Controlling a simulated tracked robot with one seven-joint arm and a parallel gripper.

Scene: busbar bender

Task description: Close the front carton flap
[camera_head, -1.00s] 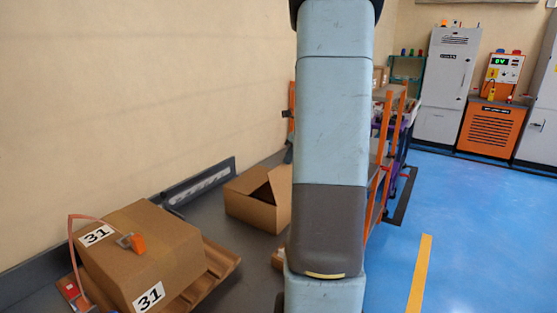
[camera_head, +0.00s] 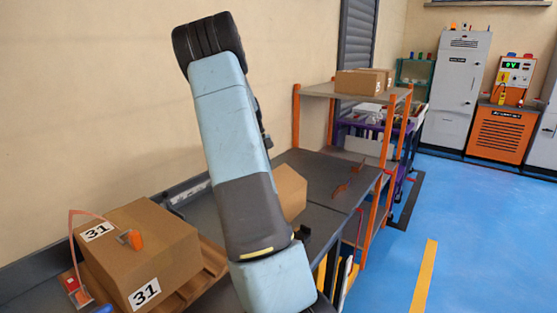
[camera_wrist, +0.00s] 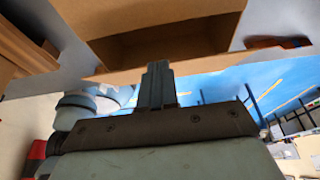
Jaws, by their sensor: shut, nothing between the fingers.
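The brown carton (camera_head: 290,192) stands on the dark worktop, and my arm hides most of it in the head view. In the wrist view the carton (camera_wrist: 210,42) fills the top, with a dark opening between cardboard panels. A tan cardboard edge crosses just beyond my fingers; I cannot tell whether it is the front flap. My gripper (camera_wrist: 158,72) is shut and empty, its fingertips close to that cardboard edge. Whether they touch it is unclear. In the head view I cannot make out the fingertips or the flaps.
A closed carton marked 31 (camera_head: 140,250) sits on a wooden pallet at the left, with a strap tool on top. An orange-framed shelf (camera_head: 367,98) holding boxes stands behind the worktop (camera_head: 325,180). Blue floor (camera_head: 480,240) at the right is open.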

